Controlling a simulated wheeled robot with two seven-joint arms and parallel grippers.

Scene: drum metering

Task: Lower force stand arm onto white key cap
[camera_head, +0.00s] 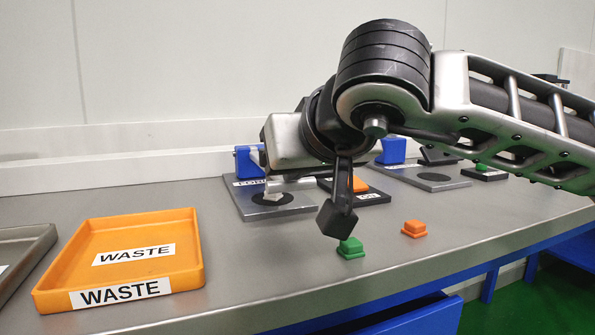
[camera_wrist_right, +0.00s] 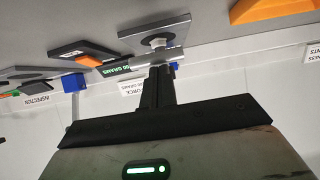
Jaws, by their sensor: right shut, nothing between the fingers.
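The force stand's base plate (camera_head: 240,204) lies near the back of the bench, with a dark round pad and a blue post (camera_head: 246,163). A small pale piece, seemingly the white key cap (camera_head: 272,196), sits on the pad, partly hidden. The silver stand arm (camera_head: 293,184) shows above the plate; in the right wrist view the arm (camera_wrist_right: 157,57) crosses in front of the pad. My right gripper (camera_wrist_right: 157,68) is shut and empty, its fingertips right at the silver arm; I cannot tell whether they touch. In the head view my right wrist covers much of the stand. My left gripper is not in view.
An orange WASTE tray (camera_head: 191,277) stands at left, beside a grey tray (camera_head: 30,240). A green key cap (camera_head: 350,248) and an orange key cap (camera_head: 414,229) lie in front. A dark pad (camera_head: 372,197) with an orange piece is right of the stand.

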